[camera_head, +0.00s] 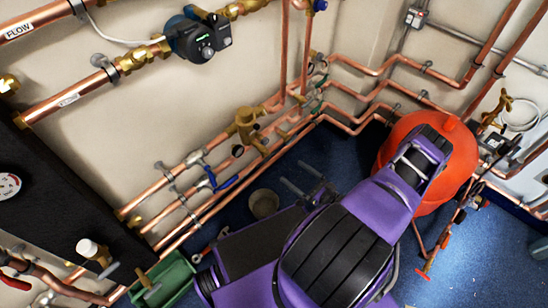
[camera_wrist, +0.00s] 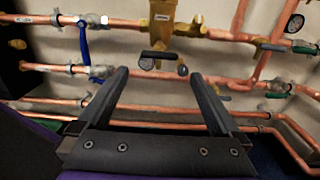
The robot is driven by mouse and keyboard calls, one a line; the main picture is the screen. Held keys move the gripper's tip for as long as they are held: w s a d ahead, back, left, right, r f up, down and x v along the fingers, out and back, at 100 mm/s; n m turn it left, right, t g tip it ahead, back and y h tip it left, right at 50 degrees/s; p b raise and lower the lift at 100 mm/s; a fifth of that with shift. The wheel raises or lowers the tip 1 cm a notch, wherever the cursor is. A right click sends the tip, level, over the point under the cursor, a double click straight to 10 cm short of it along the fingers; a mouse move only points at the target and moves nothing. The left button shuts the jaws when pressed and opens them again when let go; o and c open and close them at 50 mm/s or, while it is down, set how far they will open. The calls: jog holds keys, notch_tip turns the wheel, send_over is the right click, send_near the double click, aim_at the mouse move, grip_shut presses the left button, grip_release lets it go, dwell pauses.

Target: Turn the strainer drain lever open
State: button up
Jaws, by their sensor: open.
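The brass strainer (camera_head: 247,122) sits on the copper pipes at the wall; its tagged body also shows at the top of the wrist view (camera_wrist: 163,14). Below it in the wrist view is a small dark lever (camera_wrist: 158,55), lying roughly crosswise, which looks like the drain lever. My gripper (camera_head: 291,173) is open and empty, low in front of the pipes. In the wrist view my two fingers (camera_wrist: 160,73) point toward the strainer, with the lever appearing between and beyond their tips. I see no contact.
A blue-handled valve (camera_head: 225,183) is left of the strainer, also in the wrist view (camera_wrist: 83,40). Copper pipes run along the wall. A grey bucket (camera_head: 264,203) stands on the blue floor, a red-orange vessel (camera_head: 388,150) at right, and a green crate (camera_head: 170,280) at lower left.

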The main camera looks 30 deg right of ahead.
aim_at(273, 157)
jog(key=x, duration=1)
jog(key=shift+w+a+f+b, duration=0.1)
jog(key=shift+w+b, duration=0.1)
jog(key=shift+b, duration=0.1)
jog(key=c, duration=1.1)
